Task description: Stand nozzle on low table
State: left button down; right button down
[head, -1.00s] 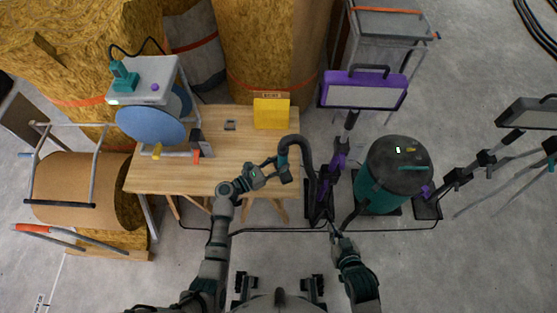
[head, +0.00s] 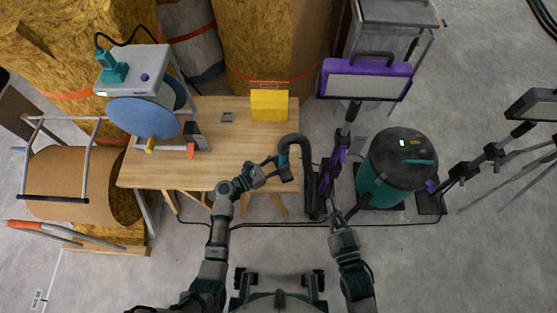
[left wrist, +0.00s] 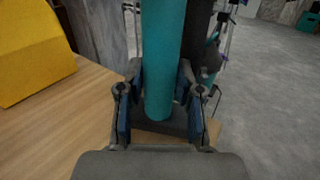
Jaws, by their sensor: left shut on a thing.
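The nozzle is a teal tube (left wrist: 165,60) with a dark flat foot (left wrist: 172,124) at its lower end, seen in the left wrist view. My left gripper (head: 272,166) is shut on it, with a finger on each side of the tube. A dark curved hose (head: 305,150) arches up from the nozzle in the head view. The low table (head: 225,165) has a light wooden top. The held nozzle is at its right front edge; I cannot tell whether the foot touches the wood. My right gripper (head: 336,214) is low, right of the table, and too small to read.
A yellow box (head: 269,105) stands at the table's back right. A grey machine with a blue disc (head: 140,117) stands at the left. A teal and black vacuum (head: 397,170) and a purple lamp (head: 365,80) stand to the right. The middle of the tabletop is clear.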

pick_arm(q)
jog(key=shift+d, duration=0.1)
jog(key=shift+a+f, duration=0.2)
jog(key=shift+a, duration=0.15)
jog(key=shift+f, duration=0.1)
jog(key=shift+d+f+b, duration=0.15)
jog(key=shift+b, duration=0.15)
jog(key=c, duration=0.7)
grip_release()
jog(key=shift+d, duration=0.1)
